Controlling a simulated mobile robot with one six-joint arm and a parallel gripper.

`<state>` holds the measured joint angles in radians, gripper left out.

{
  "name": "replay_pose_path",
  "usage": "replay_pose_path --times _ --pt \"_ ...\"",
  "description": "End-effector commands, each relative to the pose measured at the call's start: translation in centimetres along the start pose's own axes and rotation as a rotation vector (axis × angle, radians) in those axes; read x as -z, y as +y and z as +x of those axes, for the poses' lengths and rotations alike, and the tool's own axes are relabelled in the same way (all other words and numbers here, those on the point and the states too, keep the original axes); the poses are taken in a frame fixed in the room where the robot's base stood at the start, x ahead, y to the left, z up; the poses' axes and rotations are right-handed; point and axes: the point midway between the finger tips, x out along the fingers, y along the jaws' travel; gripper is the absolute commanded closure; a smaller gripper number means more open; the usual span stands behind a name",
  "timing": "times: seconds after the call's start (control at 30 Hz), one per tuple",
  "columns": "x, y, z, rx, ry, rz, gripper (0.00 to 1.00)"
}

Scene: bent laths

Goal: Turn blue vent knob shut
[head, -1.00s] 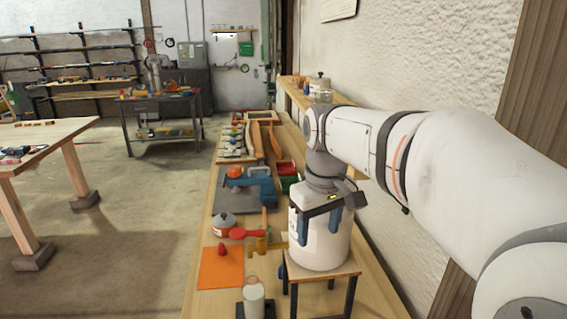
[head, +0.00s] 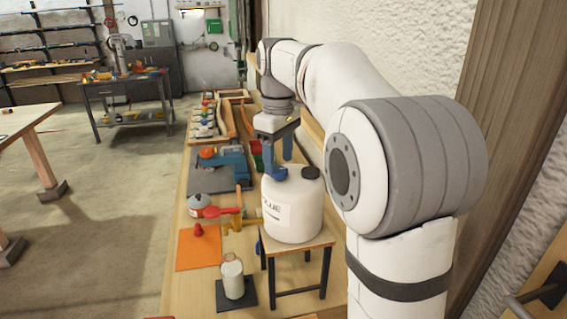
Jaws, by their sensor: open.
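A white glue container (head: 293,212) with a label stands upright on a small stool (head: 297,249). It has a dark cap (head: 311,172) on top at the right. My gripper (head: 281,160) points down, with its blue fingers open at the container's upper back-left edge. I cannot tell whether they touch it. The blue vent knob cannot be told apart for certain; blue at the container's top left blends with the near finger.
An orange mat (head: 198,248), a red-handled item (head: 222,211), a yellow tap-like part (head: 238,224) and a blue tool (head: 234,163) lie left of the stool. The wall is close on the right.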

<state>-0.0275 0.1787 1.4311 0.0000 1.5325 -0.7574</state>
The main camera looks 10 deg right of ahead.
Motion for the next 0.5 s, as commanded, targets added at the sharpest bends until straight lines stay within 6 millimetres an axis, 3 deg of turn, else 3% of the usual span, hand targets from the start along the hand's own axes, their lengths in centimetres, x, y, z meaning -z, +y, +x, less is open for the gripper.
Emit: replay_pose_path --times 0.2,0.5 --pt "0.0 0.0 1.8 0.000 0.000 0.000 0.44" --pt "0.0 -0.1 2.0 -0.001 0.001 0.000 0.47"
